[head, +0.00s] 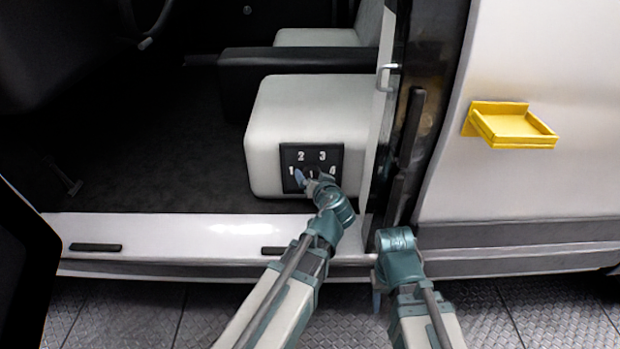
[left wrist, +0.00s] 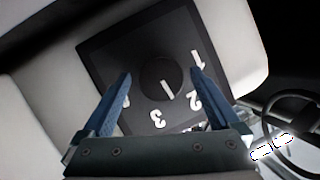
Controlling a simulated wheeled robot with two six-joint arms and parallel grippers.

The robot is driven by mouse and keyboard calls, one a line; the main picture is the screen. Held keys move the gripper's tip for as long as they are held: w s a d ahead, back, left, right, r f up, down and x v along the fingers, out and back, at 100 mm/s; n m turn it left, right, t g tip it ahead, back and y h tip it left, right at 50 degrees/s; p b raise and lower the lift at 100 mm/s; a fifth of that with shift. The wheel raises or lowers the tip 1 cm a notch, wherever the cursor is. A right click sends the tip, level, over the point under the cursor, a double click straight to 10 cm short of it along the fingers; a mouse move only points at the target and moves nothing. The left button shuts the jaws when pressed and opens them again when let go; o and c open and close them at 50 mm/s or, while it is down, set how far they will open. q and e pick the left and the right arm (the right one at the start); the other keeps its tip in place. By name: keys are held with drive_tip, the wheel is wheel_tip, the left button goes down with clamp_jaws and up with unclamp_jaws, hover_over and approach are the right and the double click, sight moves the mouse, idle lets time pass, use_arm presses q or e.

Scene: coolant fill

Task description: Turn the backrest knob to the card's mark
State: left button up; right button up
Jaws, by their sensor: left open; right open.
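The round black backrest knob (head: 311,174) sits on a black square panel (head: 287,154) on the side of the light grey seat base. White numbers 1 to 4 arc around it. In the left wrist view the knob (left wrist: 158,74) has a white pointer line aimed between 2 and 3. My left gripper (head: 312,178) is open at the panel. In the wrist view its blue fingers (left wrist: 160,74) lie on either side of the knob, with gaps; contact depth is unclear. One finger partly hides the 4. My right gripper (head: 377,290) is low outside the sill. No card is visible.
A yellow tray (head: 515,126), seemingly empty, is fixed to the white van side at right. The door pillar (head: 410,130) stands right of the seat. The white sill (head: 180,238) runs below my left arm.

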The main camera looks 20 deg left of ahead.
use_arm(q)
drive_tip(key=shift+c, duration=0.3)
drive_tip(key=c, duration=1.3)
